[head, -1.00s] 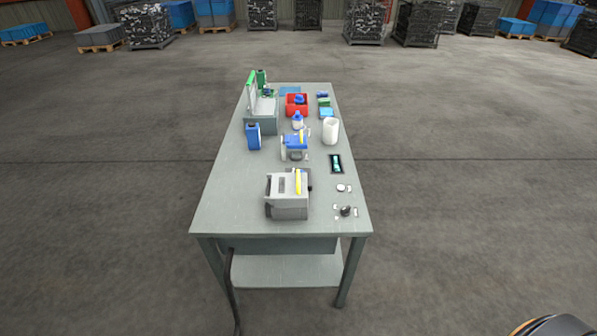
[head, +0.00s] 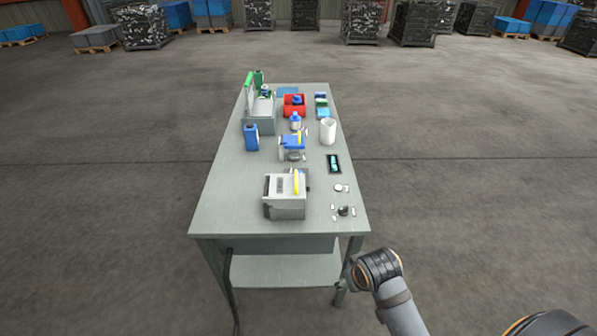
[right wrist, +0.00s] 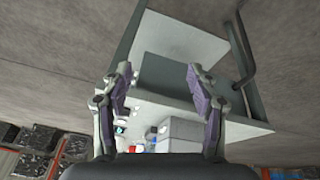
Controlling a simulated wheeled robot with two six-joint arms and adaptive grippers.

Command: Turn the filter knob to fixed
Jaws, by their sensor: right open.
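A dark knob (head: 343,211) with small pale labels around it sits near the front right corner of the grey table (head: 228,205) in the head view. A white round knob (head: 339,188) with a label beside it sits just behind it. The labels are too small to read, so I cannot tell which is the filter knob. My right gripper (right wrist: 159,82) is open and empty in the right wrist view, apart from the table and in front of its near edge. My right forearm shows at lower right in the head view. My left gripper is not in view.
A grey boxy device (head: 286,195) with a yellow handle stands left of the knobs. A dark tray (head: 334,163) and a white cup (head: 327,131) stand behind them. A blue device (head: 293,143), a blue bottle (head: 251,136) and a red bin (head: 294,106) stand farther back. The front left tabletop is clear.

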